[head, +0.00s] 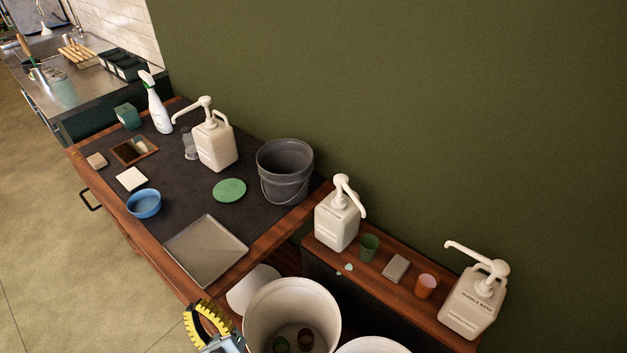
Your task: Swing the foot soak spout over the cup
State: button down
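Three white pump bottles show in the head view; their labels are too small to read surely, so I cannot tell which is the foot soak. One (216,146) stands on the dark table, its spout pointing left. A second (337,222) stands at the left end of the wooden shelf, its spout angled right and down towards a green cup (369,248). A third (472,302) stands at the shelf's right end, its spout reaching left towards the wall, the tip appearing above and behind an orange cup (426,286). No gripper fingertips are clearly visible.
A grey block (396,268) lies between the shelf cups. White buckets (292,300) stand below, one holding two cups. The table holds a dark bucket (285,165), metal tray (206,250), blue bowl (144,203) and spray bottle (156,103). A yellow-black ribbed part sits bottom left.

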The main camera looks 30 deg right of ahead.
jog(key=w+d+n+g+h+p, duration=0.2)
jog(key=w+d+g+p, duration=0.1)
jog(key=w, duration=0.5)
jog(key=w+d+n+g+h+p, duration=0.2)
jog(key=w+d+g+p, duration=0.15)
jog(key=w, duration=0.45)
jog(key=w+d+r+n+g+h+p, duration=0.1)
jog(key=w+d+n+g+h+p, duration=0.2)
jog(key=d, duration=0.5)
jog(key=w+d+r+g+h+p, duration=0.1)
jog(key=w+d+g+h+p, duration=0.2)
jog(key=d+g+p, duration=0.35)
jog(key=s+d+r+n+g+h+p, duration=0.1)
jog(key=s+d+r+g+p, duration=0.8)
jog(key=s+d+r, duration=0.5)
jog(key=s+d+f+g+b, duration=0.1)
jog(key=d+f+b, duration=0.3)
jog(key=d+f, duration=0.5)
jog(key=shift+s+f, duration=0.45)
jog(key=shift+f, duration=1.35)
